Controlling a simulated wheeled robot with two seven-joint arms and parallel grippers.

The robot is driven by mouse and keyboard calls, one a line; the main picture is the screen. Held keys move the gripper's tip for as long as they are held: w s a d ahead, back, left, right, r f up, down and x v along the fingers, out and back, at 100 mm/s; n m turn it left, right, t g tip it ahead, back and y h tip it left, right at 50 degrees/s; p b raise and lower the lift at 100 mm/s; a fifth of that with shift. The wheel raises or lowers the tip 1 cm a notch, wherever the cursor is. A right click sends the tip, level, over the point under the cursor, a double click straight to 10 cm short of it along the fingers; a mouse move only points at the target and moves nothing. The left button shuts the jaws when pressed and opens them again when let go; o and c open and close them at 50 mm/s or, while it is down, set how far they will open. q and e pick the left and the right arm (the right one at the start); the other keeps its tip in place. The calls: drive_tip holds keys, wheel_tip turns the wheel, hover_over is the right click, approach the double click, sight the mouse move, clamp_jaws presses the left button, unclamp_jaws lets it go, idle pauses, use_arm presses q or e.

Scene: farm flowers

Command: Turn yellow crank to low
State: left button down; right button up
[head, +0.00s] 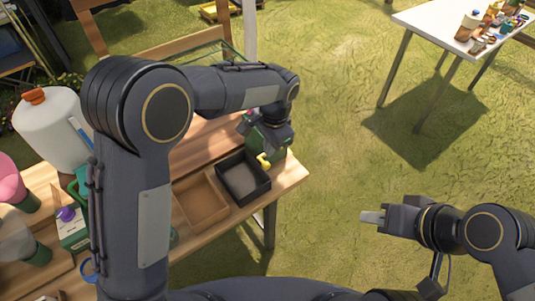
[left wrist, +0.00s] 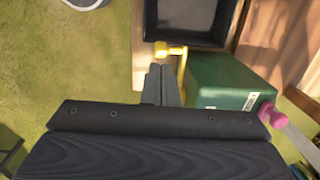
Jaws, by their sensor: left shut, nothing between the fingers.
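The yellow crank (head: 264,161) sticks out from the side of a green box (head: 277,150) at the right end of the wooden table. In the left wrist view the crank (left wrist: 171,50) has a handle across the top and an arm running down beside the green box (left wrist: 222,82). My left gripper (left wrist: 162,84) is shut and empty, its fingertips just below the crank handle and close to its arm; I cannot tell whether they touch. In the head view its fingers are hidden behind my wrist. My right gripper (head: 372,217) is over the grass, away from the table.
A black tray (head: 262,196) and a brown tray (head: 190,222) stand beside the green box. A white jug (head: 50,128) and a carton (head: 72,228) are further left. A pink knob (left wrist: 266,112) is on the box's right. Open grass lies right of the table.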

sight(266, 169)
use_arm(q)
drive_tip(key=shift+a+f+p, duration=0.2)
drive_tip(key=shift+f+p, duration=0.2)
drive_tip(key=shift+f, duration=1.85)
drive_tip(key=shift+s+a+f+h+b, duration=0.1)
drive_tip(key=shift+f+h+b, duration=0.35)
drive_tip(key=shift+b, duration=0.8)
drive_tip(key=f+t+h+b, duration=0.2)
drive_tip(key=b, duration=0.7)
drive_tip(key=f+t+h+b, duration=0.2)
drive_tip(key=f+h+b, duration=0.1)
drive_tip(key=b, duration=0.6)
drive_tip(key=shift+s+a+f+t+h, duration=0.1)
drive_tip(key=shift+a+t+h, duration=0.15)
drive_tip(key=shift+t, duration=0.15)
drive_tip(key=shift+d+h+b, duration=0.15)
drive_tip(key=shift+h+b, duration=0.25)
drive_tip(key=shift+b, duration=0.5)
